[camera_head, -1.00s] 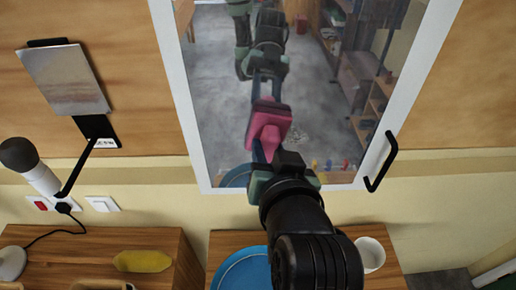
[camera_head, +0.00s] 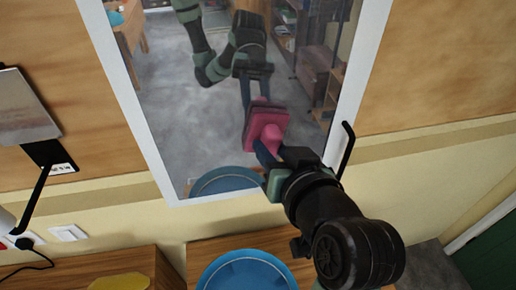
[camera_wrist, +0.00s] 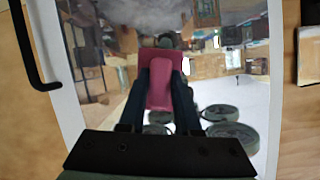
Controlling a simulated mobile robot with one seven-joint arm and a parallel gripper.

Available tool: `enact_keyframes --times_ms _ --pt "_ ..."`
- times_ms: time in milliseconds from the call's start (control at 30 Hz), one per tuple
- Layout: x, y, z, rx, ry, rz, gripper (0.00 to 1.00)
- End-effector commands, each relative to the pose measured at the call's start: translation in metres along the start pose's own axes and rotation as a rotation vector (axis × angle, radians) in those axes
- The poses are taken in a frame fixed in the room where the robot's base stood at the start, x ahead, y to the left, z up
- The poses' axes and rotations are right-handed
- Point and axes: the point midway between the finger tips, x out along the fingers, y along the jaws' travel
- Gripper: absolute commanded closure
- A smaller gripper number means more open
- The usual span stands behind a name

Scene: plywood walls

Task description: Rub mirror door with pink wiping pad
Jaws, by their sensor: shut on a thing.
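The mirror door (camera_head: 175,130) has a white frame and a black handle (camera_head: 347,150) on its right side in the head view. The mirror door also shows in the wrist view (camera_wrist: 215,75), with the handle at its left. My gripper (camera_head: 266,155) is in front of the lower part of the mirror. It is shut on the pink wiping pad (camera_head: 268,122) by its grip. In the wrist view my gripper (camera_wrist: 160,95) has a finger on each side of the pad's grip (camera_wrist: 160,85). The pad faces the glass; I cannot tell if it touches. My arm's reflection shows in the mirror.
A blue plate (camera_head: 247,272) lies on the wooden cabinet below the mirror. A yellow object (camera_head: 120,284) lies on another cabinet at lower left. A wall lamp with a black arm (camera_head: 40,185) is at the left. Bare wall lies to the right.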

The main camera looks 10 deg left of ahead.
Motion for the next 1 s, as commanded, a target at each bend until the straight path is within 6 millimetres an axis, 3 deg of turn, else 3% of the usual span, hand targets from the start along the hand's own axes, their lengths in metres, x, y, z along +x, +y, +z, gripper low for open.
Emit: enact_keyframes --times_ms 133,533,1000 --pt "-0.002 0.009 -0.002 0.001 0.001 0.001 1.00" --pt "-0.005 0.010 -0.001 0.001 0.001 0.000 1.00" --pt "-0.047 0.010 0.017 0.001 0.000 0.001 1.00"
